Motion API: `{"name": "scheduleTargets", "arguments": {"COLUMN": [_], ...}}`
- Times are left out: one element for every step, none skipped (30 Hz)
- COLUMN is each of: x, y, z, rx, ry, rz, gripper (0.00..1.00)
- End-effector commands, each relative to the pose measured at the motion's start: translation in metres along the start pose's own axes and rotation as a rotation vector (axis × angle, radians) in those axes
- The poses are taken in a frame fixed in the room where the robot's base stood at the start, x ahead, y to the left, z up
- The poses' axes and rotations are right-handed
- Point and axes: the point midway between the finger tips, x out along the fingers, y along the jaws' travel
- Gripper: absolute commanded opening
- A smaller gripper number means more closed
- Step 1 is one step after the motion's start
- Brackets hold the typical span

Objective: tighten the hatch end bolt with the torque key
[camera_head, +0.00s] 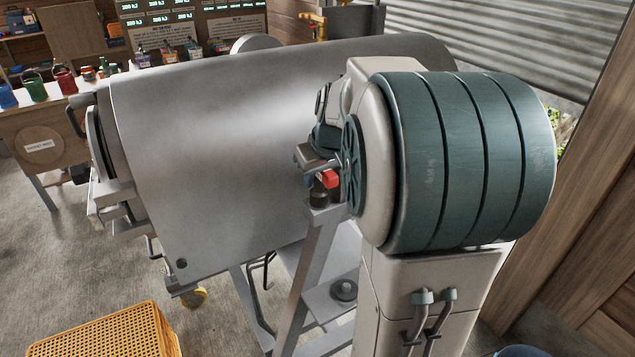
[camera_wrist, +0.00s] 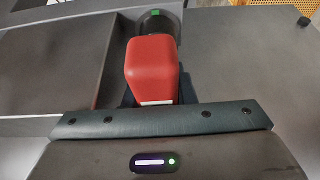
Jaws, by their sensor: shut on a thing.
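My gripper (camera_head: 322,165) is at the right side of the large grey metal drum (camera_head: 210,150), partly hidden behind my arm. It is shut on a red block-shaped handle, which I take to be the torque key (camera_head: 329,179). In the wrist view the torque key (camera_wrist: 151,67) fills the middle, in front of my gripper's dark teal body. A dark round piece with a green mark (camera_wrist: 155,13) shows just beyond the red handle; whether it is part of the key or the bolt I cannot tell. The hatch end bolt cannot be made out clearly.
A grey metal stand (camera_head: 305,270) is under the drum. A yellow woven crate (camera_head: 110,330) is on the floor at the lower left. A workbench (camera_head: 45,130) with colored cans is at the back left. A wooden post (camera_head: 590,170) is close on the right.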

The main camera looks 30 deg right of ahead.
Motion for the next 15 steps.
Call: {"name": "scheduleTargets", "arguments": {"x": [-0.0006, -0.0008, -0.0011, -0.0013, -0.0015, -0.0018, -0.002, -0.0021, -0.002, -0.0021, -0.0021, -0.0022, -0.0017, -0.0016, -0.0016], "y": [0.0001, 0.0, 0.0, -0.0002, -0.0003, -0.0002, 0.0, 0.0004, 0.0008, 0.001, 0.001, 0.0012, 0.0014, 0.0018, 0.0021], "z": [-0.0004, -0.0005, -0.0006, -0.0007, -0.0007, -0.0005, -0.0006, -0.0007, -0.0006, -0.0005, -0.0006, -0.0008, -0.0007, -0.0005, -0.0005], "rx": [0.001, 0.005, 0.016, 0.027, 0.043, 0.068, 0.09, 0.111, 0.14, 0.159, 0.18, 0.206, 0.227, 0.246, 0.272], "ry": [0.001, 0.001, 0.001, 0.0, 0.0, -0.001, 0.0, 0.001, 0.0, -0.001, 0.0, 0.001, 0.001, 0.001, 0.001], "rz": [0.001, 0.003, 0.007, 0.012, 0.018, 0.029, 0.038, 0.047, 0.058, 0.067, 0.075, 0.087, 0.095, 0.103, 0.114], "gripper": [0.0, 0.0, 0.0, 0.0, 0.0, 0.0, 0.0, 0.0, 0.0, 0.0, 0.0, 0.0, 0.0, 0.0, 0.0]}}
